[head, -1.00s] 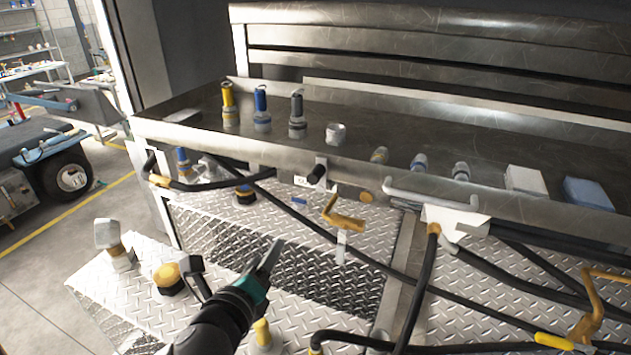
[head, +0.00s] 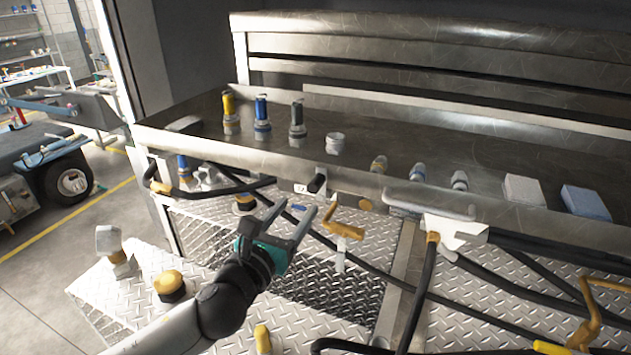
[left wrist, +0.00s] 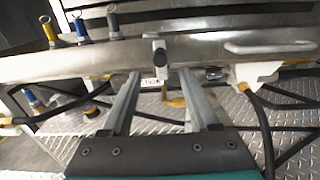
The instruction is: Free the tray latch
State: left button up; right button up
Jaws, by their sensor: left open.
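The metal tray (head: 235,150) spans the scene above the diamond-plate deck. My left gripper (head: 291,212) is open and empty, below and slightly left of the latch in the head view. In the left wrist view its two fingers point toward the latch, which appears between and just beyond the tips. I cannot tell the exact gap. My right gripper is not in view.
A yellow handle (head: 344,230) hangs just right of my left gripper. Black hoses (head: 225,187) run along the tray front on both sides. A grey bar handle (head: 430,208) is at the right.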

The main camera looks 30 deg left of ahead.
aim_at(312, 188)
pick_arm(q)
jog(key=w, duration=0.6)
jog(key=w+p, duration=0.1)
jog(key=w, duration=0.3)
jog(key=shift+w+a, duration=0.1)
jog(key=shift+a, duration=0.2)
grip_shut()
dwell(1.1)
